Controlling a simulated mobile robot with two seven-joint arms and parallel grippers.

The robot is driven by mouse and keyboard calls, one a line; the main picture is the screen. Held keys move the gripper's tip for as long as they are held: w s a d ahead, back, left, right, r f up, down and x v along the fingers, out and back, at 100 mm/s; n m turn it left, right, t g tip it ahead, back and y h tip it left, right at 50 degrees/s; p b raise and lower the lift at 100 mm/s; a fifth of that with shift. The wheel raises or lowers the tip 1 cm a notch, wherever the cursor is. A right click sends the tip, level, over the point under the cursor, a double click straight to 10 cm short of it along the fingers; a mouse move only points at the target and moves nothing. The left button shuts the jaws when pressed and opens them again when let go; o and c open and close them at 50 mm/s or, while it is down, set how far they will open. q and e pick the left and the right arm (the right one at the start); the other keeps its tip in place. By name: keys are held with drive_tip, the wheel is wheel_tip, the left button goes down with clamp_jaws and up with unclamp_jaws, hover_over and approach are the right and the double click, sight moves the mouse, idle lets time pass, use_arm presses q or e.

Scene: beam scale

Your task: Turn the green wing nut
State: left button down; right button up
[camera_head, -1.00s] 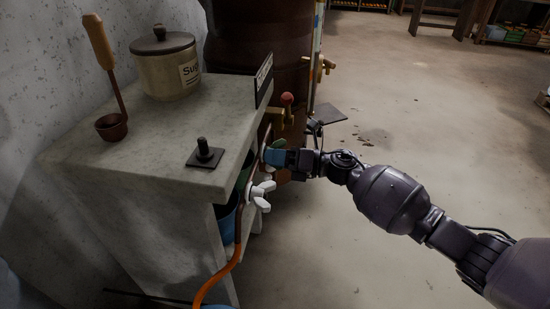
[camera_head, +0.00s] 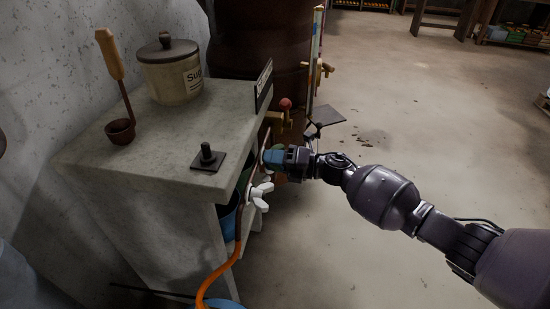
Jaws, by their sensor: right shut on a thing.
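My right gripper (camera_head: 272,158), with blue fingers, comes in from the right and is at the right face of the stone counter. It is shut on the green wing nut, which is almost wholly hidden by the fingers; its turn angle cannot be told. A white wing nut (camera_head: 258,194) sits nearer on the same face, just below the gripper. My left gripper is out of view.
On the counter (camera_head: 190,135) stand a lidded pot (camera_head: 173,78), a ladle (camera_head: 120,129), a black post on a plate (camera_head: 207,158) and a sign (camera_head: 263,85). A red-knobbed brass valve (camera_head: 283,108) is behind the gripper. An orange hose (camera_head: 215,275) hangs in front.

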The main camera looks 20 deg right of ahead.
drive_tip(key=m, duration=0.1)
drive_tip(key=m+p, duration=0.1)
drive_tip(key=m, duration=0.1)
drive_tip(key=shift+r+m+p, duration=0.2)
drive_tip(key=shift+m+p, duration=0.1)
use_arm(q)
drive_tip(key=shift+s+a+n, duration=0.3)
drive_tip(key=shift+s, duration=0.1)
use_arm(e)
drive_tip(key=shift+s+f+m, duration=0.1)
drive_tip(key=shift+m, duration=0.2)
drive_tip(key=shift+d, duration=0.1)
drive_tip(key=o, duration=0.9)
drive_tip(key=shift+s+d, duration=0.1)
use_arm(q)
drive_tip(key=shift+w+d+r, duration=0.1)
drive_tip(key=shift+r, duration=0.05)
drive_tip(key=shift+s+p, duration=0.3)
drive_tip(key=shift+p, duration=0.4)
use_arm(e)
drive_tip(key=shift+v, duration=5.35)
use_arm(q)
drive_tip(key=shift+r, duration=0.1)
